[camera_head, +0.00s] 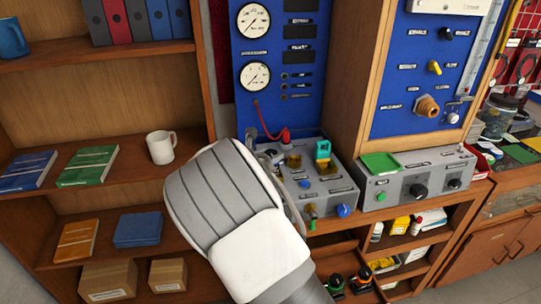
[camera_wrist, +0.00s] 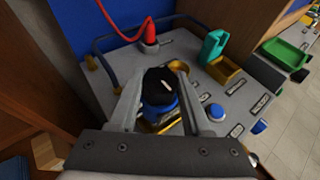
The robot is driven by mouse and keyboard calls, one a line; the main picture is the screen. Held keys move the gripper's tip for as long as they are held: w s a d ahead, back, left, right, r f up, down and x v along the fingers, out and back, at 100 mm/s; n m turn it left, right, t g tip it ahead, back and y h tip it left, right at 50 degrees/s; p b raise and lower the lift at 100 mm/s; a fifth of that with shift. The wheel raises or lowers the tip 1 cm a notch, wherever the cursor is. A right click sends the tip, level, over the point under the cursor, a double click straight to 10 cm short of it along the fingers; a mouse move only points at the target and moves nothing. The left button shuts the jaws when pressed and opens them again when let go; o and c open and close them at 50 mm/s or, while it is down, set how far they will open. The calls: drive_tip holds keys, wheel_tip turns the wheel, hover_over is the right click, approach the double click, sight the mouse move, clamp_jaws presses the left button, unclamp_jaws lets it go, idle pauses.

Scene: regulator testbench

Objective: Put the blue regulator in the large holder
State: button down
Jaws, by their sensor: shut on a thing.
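My gripper (camera_wrist: 158,98) is shut on the blue regulator (camera_wrist: 158,88), which has a black top and a blue band, with one finger on each side. A yellow holder (camera_wrist: 178,67) shows behind and below the regulator on the grey testbench top. I cannot tell whether the regulator is seated in it or just above it. A green regulator (camera_wrist: 213,46) stands in another yellow holder (camera_wrist: 226,71) to the right; it also shows in the head view (camera_head: 322,150). In the head view my arm hides most of my gripper and the blue regulator.
A red fitting with a hose (camera_wrist: 149,34) stands behind the gripper. A blue knob (camera_wrist: 216,112) is close to the right finger. A green tray (camera_head: 381,163) sits on the grey box at right. A wooden shelf with books and a white mug (camera_head: 161,147) is at left.

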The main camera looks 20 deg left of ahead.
drive_tip(key=shift+c, duration=1.8)
unclamp_jaws()
drive_tip(key=shift+f, duration=0.1)
drive_tip(key=shift+s+r, duration=0.25)
drive_tip(key=v, duration=1.1)
drive_tip(key=shift+s, duration=0.25)
